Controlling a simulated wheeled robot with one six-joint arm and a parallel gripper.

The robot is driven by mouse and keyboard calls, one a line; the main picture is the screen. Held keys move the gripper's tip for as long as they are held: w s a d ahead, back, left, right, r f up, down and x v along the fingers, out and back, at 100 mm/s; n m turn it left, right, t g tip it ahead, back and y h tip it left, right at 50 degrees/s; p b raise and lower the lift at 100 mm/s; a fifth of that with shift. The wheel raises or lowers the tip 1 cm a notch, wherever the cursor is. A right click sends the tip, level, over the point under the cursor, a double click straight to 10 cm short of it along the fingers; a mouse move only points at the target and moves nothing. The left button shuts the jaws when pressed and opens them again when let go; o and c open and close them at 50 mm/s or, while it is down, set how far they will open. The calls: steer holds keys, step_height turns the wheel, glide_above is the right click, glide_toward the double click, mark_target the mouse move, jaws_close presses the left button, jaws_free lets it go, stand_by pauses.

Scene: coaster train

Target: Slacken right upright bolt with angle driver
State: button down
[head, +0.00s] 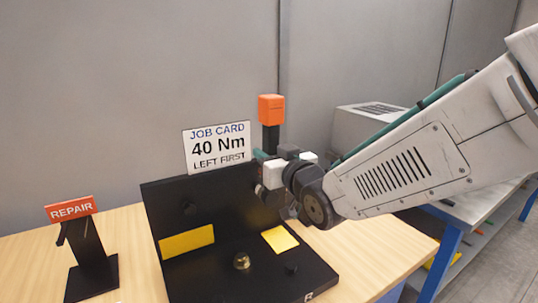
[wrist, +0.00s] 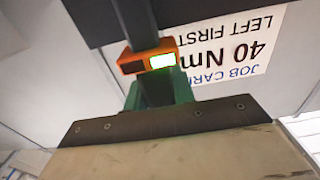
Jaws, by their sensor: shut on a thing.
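The angle driver has an orange block (head: 271,108) on top of a black upright handle, with a teal part lower down. My gripper (head: 270,172) is shut on the driver beside the right part of the black fixture's upright plate (head: 165,230). In the wrist view, the driver (wrist: 158,92) shows a dark shaft, an orange collar with a lit green window, and a teal body. A dark bolt (head: 188,207) shows on the left of the upright plate. The right upright bolt is hidden behind my gripper and the driver; I cannot tell whether the driver touches it.
A job card (head: 218,147) reading "40 Nm, left first" stands behind the fixture. A brass bolt (head: 241,261) and a dark one (head: 291,268) sit on the base plate. A black stand with a REPAIR sign (head: 71,209) is at left. Bare wooden table (head: 375,245) lies at right.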

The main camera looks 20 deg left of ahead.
steer(key=shift+w+a+r, duration=0.2)
steer(key=shift+w+a, duration=0.25)
steer(key=shift+a, duration=0.05)
stand_by(1.7)
steer(key=shift+s+d, duration=0.2)
steer(key=shift+d, duration=0.1)
stand_by(2.1)
